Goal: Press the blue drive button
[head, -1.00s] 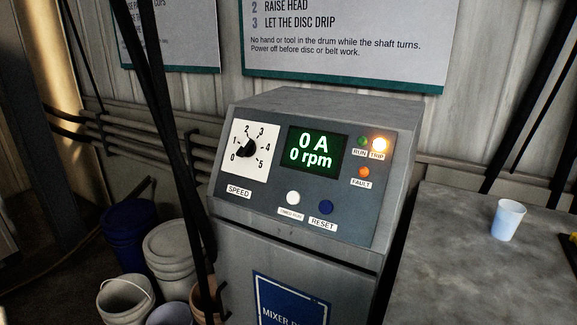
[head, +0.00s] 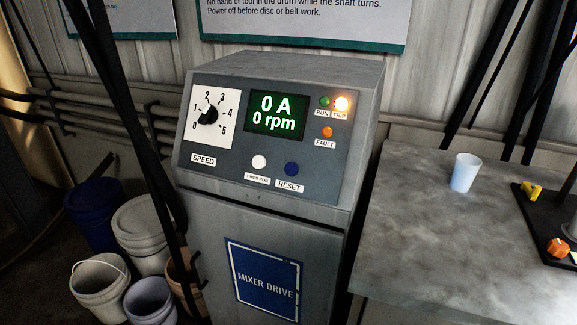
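The blue button (head: 291,169), labelled RESET, sits low on the sloped panel (head: 225,162) of the grey mixer drive cabinet (head: 265,215). A white button (head: 259,162), its label reading TIMED RUN, is just left of it. The green display (head: 275,113) reads 0 A and 0 rpm. The TRIP lamp (head: 341,104) glows bright amber. The green RUN lamp (head: 324,102) looks dim, and the FAULT lamp (head: 327,132) is orange. The speed knob (head: 208,114) points near 0 to 1. Neither of my grippers shows in the head view.
A grey table (head: 430,225) stands right of the cabinet, with a white cup (head: 465,172) and a black board (head: 540,215) on it. Several buckets, one blue (head: 93,217), stand on the floor at left. Dark straps (head: 118,110) hang in front of the cabinet's left side.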

